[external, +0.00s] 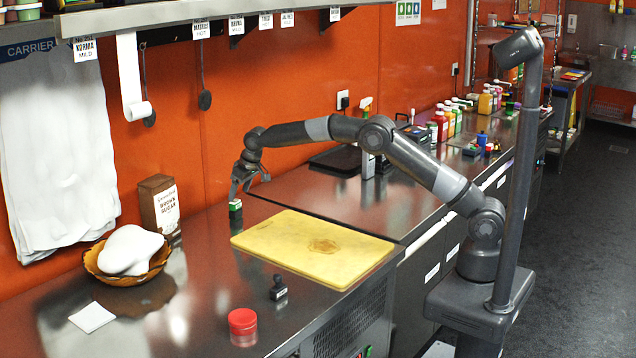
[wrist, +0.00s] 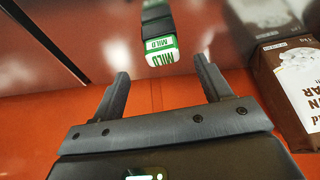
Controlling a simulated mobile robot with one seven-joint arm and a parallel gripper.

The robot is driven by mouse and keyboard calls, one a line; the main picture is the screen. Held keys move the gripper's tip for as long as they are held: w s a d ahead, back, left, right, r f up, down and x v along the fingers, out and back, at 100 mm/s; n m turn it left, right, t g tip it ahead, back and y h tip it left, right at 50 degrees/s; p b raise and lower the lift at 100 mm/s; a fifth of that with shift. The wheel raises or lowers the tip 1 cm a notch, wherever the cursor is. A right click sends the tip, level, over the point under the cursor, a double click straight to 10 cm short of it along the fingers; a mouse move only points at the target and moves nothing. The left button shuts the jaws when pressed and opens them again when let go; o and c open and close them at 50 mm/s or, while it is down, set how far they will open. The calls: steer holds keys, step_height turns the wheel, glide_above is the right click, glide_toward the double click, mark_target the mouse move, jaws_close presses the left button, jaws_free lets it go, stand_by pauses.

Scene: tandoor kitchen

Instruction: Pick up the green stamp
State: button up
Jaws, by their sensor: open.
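The green stamp (external: 235,206) is a small block with a green band and a white face, standing on the steel counter near the orange wall. In the wrist view the stamp (wrist: 161,50) shows a green and white end marked "MILD" and a dark upper part. My gripper (external: 243,196) is just above and beside the stamp in the external view. In the wrist view my gripper (wrist: 164,77) has its two fingers wide apart with nothing between them. The stamp lies beyond the fingertips, roughly in line with the gap.
A brown sugar bag (external: 160,205) stands left of the stamp, also at right in the wrist view (wrist: 288,85). A yellow cutting board (external: 290,240) lies to the right. A dark stamp (external: 278,289), a red-lidded jar (external: 243,325) and a basket (external: 92,262) are nearer the front.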

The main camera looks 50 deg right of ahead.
mark_target(236, 201)
steer(key=x, duration=0.7)
steer(key=shift+s+a, duration=0.15)
steer(key=shift+s, duration=0.05)
steer(key=shift+c, duration=0.2)
steer(key=c, duration=1)
